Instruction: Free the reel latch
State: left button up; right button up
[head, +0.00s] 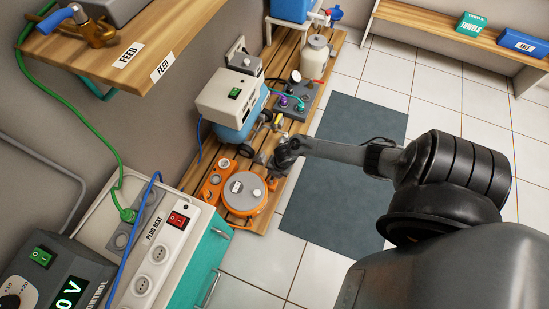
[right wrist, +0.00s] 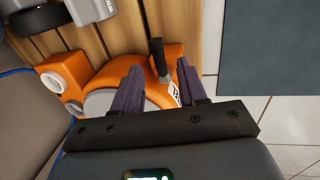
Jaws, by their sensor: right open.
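The orange cable reel (head: 258,203) with a grey round disc (head: 243,189) sits on the wooden slat platform in the head view. In the right wrist view, the orange reel (right wrist: 108,75) has a black lever (right wrist: 157,55) standing on its edge, beside a small white label. My right gripper (head: 284,155) is above the reel's far right side. In the right wrist view, my right gripper (right wrist: 159,68) is open, with its two purple-grey fingers on either side of the lever. Whether they touch it cannot be told. My left gripper is not in view.
A cream and blue wheeled unit (head: 226,105) stands behind the reel. A power strip with sockets (head: 165,255) is at the front left, with blue and green cables. A wooden shelf (head: 85,50) overhangs at upper left. A dark mat (head: 335,200) and tiled floor lie clear to the right.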

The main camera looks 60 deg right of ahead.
jog(key=shift+w+f+b, duration=0.15)
jog(key=shift+f+b, duration=0.25)
jog(key=shift+f, duration=0.45)
jog(key=shift+w+d+f, duration=0.1)
grip_shut()
